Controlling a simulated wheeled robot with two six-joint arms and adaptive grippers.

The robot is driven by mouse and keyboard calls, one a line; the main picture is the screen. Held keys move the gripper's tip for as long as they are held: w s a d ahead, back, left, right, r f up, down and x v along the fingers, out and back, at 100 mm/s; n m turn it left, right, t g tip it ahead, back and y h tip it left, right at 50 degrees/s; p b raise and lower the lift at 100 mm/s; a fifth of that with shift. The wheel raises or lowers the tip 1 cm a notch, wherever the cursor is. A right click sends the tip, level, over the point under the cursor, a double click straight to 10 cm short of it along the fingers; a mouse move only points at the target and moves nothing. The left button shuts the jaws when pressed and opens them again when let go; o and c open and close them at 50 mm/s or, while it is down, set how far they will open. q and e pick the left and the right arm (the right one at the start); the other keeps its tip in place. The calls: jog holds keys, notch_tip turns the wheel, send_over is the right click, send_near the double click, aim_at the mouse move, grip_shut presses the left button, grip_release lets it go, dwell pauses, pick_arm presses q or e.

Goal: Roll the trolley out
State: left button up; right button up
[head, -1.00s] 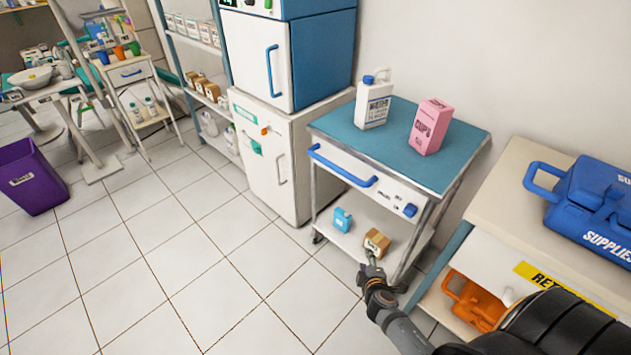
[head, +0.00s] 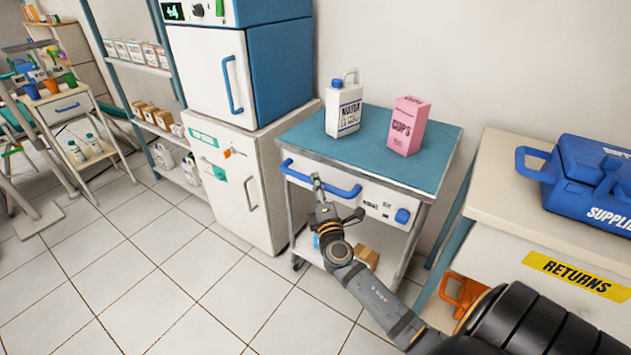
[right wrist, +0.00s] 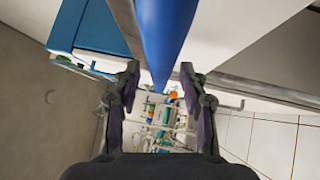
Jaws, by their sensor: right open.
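The trolley (head: 428,170) has a teal top, a white drawer front, a lower shelf and a blue bar handle (head: 345,191) across its front. It stands against the wall beside the white cabinet. My right gripper (head: 318,183) is at the left part of the handle. In the right wrist view the blue handle (right wrist: 165,35) reaches down between the two open fingers (right wrist: 160,80). I cannot tell whether the fingers touch it. A white water jug (head: 344,108) and a pink cups carton (head: 408,125) stand upright on top. My left gripper is not in view.
A white cabinet (head: 235,185) stands close on the trolley's left. A counter with a returns label (head: 575,275) and a blue supplies case (head: 590,185) is on the right. My arm partly hides a brown box (head: 367,257) on the lower shelf. The tiled floor (head: 215,290) in front is clear.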

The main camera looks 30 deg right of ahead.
jog(key=shift+x, duration=1.05)
grip_shut()
jog(key=shift+f, duration=0.1)
